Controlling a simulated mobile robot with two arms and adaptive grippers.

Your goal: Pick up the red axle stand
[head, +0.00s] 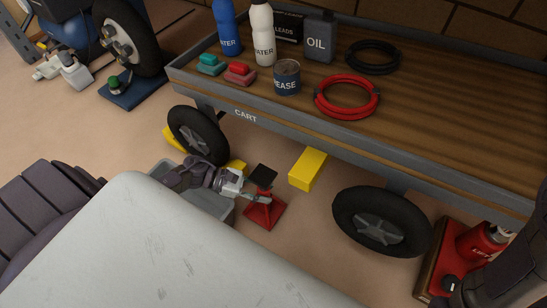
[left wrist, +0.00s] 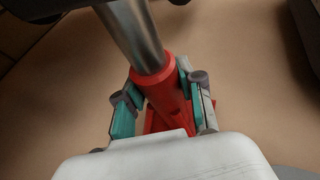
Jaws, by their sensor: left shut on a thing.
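The red axle stand (head: 265,213) is upright beside the cart, between its two near wheels, with a black top (head: 262,175) and a flared red base. In the head view its base looks to be at floor level; I cannot tell whether it touches. My left gripper (head: 254,196) reaches it from the left and is shut on its upper part. In the left wrist view the red column (left wrist: 168,90) and its grey metal post (left wrist: 136,30) stand between the teal-padded fingers of the gripper (left wrist: 163,107). My right gripper is not in view.
The cart (head: 245,116) carries bottles, a grease tin, an oil can and coiled cables. A grey bin (head: 210,203) is left of the stand, and yellow blocks (head: 308,169) lie under the cart. A red jack (head: 478,243) stands at lower right. Open floor shows at left.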

